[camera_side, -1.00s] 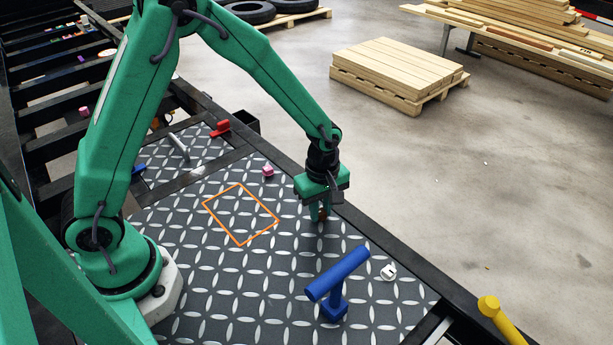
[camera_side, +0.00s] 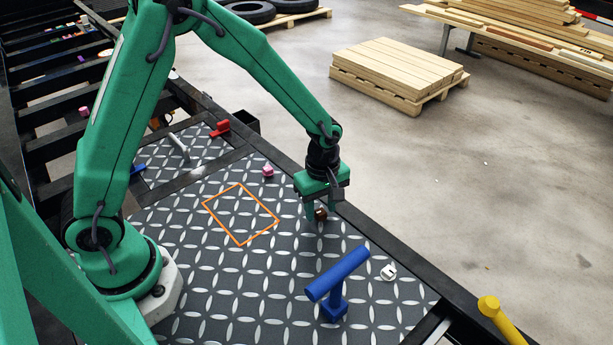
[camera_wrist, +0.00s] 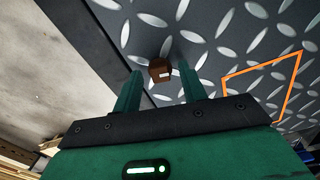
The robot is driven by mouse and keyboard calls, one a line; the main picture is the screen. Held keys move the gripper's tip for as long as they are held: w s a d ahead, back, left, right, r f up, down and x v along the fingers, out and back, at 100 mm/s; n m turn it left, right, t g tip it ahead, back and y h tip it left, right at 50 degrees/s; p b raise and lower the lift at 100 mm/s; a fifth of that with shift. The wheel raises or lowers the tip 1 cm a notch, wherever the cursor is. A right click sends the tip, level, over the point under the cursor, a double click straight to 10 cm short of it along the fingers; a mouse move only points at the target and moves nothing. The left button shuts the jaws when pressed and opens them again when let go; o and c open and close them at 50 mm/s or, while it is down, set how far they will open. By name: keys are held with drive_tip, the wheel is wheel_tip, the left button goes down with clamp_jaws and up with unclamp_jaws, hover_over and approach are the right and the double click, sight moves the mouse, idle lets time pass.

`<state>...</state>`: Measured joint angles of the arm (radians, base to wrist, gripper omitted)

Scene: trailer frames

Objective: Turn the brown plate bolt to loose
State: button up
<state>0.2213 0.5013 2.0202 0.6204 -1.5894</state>
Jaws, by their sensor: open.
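The brown plate bolt (camera_side: 321,213) stands on the diamond-patterned metal plate (camera_side: 215,270), near the plate's far right edge in the side view. It is small and dark brown, partly hidden by a finger. In the wrist view the bolt (camera_wrist: 160,70) shows a brown head with a small pale mark on the face toward me. My gripper (camera_side: 322,212) points down over it, its fingers apart. In the wrist view my gripper (camera_wrist: 160,75) has one green finger on each side of the bolt, with gaps visible. I cannot tell the bolt's turn position.
A blue T-shaped handle (camera_side: 338,280) stands nearest my gripper, with a small white piece (camera_side: 388,272) beside it. A pink piece (camera_side: 268,171) and an orange outlined square (camera_side: 241,243) are to the left. A dark frame rail (camera_side: 385,240) borders the plate.

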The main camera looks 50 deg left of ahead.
drive_tip(key=shift+r, duration=3.6)
drive_tip(key=r, duration=0.1)
wheel_tip(320, 180, up, 10)
drive_tip(key=m+t, duration=0.2)
drive_tip(key=m, duration=0.5)
hover_over(318, 212)
drive_tip(key=s+a, duration=0.4)
drive_tip(key=s, duration=0.2)
drive_tip(key=s+a+r+m+t, duration=0.1)
drive_tip(key=s+a+r+m, duration=0.1)
drive_tip(key=s+m, duration=0.2)
drive_tip(key=s+a+r+m+t, duration=0.2)
drive_tip(key=s+r+m, duration=0.1)
drive_tip(key=s, duration=0.4)
drive_tip(key=shift+a+r+m+t, duration=0.2)
drive_tip(key=shift+a+m+t, duration=0.1)
drive_tip(key=shift+m, duration=0.5)
drive_tip(key=shift+s, duration=0.1)
